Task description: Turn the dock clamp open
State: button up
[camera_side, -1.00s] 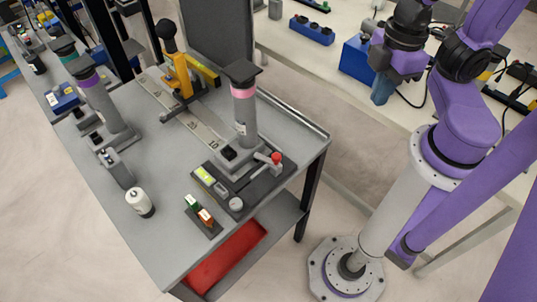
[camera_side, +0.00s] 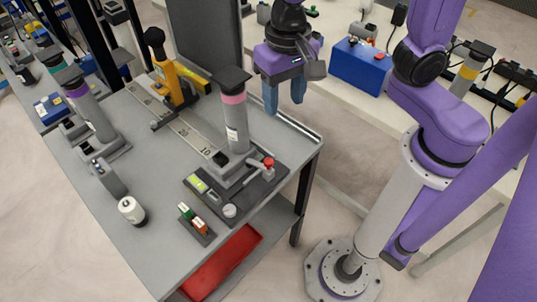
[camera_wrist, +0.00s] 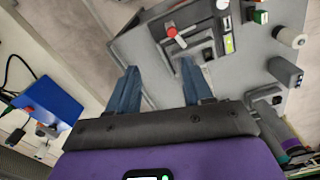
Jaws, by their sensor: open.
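The dock clamp is a grey lever with a red knob (camera_side: 268,162) at the right end of a dark dock plate (camera_side: 279,177) on the grey bench. A grey post with a pink band (camera_side: 234,115) and black top stands upright beside it. My gripper (camera_side: 284,98) points down with blue fingers apart and empty, above and behind the clamp near the bench's back right edge. It touches nothing. In the wrist view my gripper (camera_wrist: 158,72) is open, and the red knob (camera_wrist: 171,31) lies beyond the fingertips, between them and higher in the picture.
A yellow toggle fixture (camera_side: 172,80) stands at the back of the bench near a dark upright panel (camera_side: 208,40). A white cylinder (camera_side: 131,209) and a small green and orange block (camera_side: 195,222) sit toward the front. A blue box (camera_side: 360,68) is on the bench behind.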

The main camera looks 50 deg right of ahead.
jog(key=w+a+m, duration=0.2)
jog(key=m, duration=0.1)
send_near(269, 161)
notch_tip(269, 161, down, 8)
jog(key=shift+f, duration=0.2)
dwell(0.5)
grip_shut()
